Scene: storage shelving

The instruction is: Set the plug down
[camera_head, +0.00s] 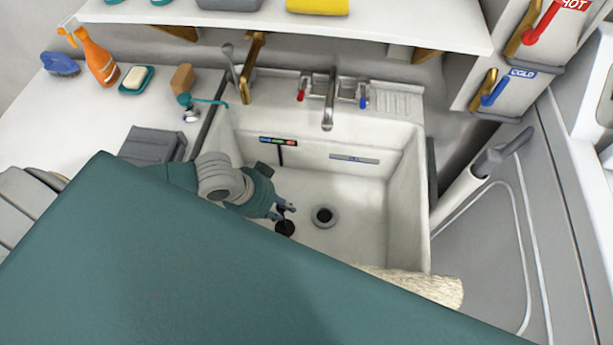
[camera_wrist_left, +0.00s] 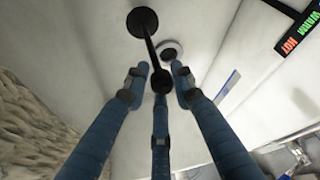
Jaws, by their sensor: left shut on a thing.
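The black plug (camera_head: 285,228) is a dark disc on a thin stem with a round knob. It is inside the white sink (camera_head: 405,215), left of the metal drain (camera_head: 324,216). My left gripper (camera_head: 284,208) reaches into the sink from the left and is shut on the plug. In the left wrist view the three blue fingers of this gripper (camera_wrist_left: 161,78) close around the knob end, and the plug's disc (camera_wrist_left: 142,22) points away from them. The drain (camera_wrist_left: 171,50) shows beside the stem. Whether the disc touches the sink floor I cannot tell. My right gripper is not in view.
A faucet (camera_head: 329,100) with red and blue handles stands at the sink's back. A temperature strip (camera_head: 278,141) is on the back wall. A beige rough-textured thing (camera_head: 425,287) lies at the front right. A spray bottle (camera_head: 97,58) and soap dish (camera_head: 136,80) stand on the left counter.

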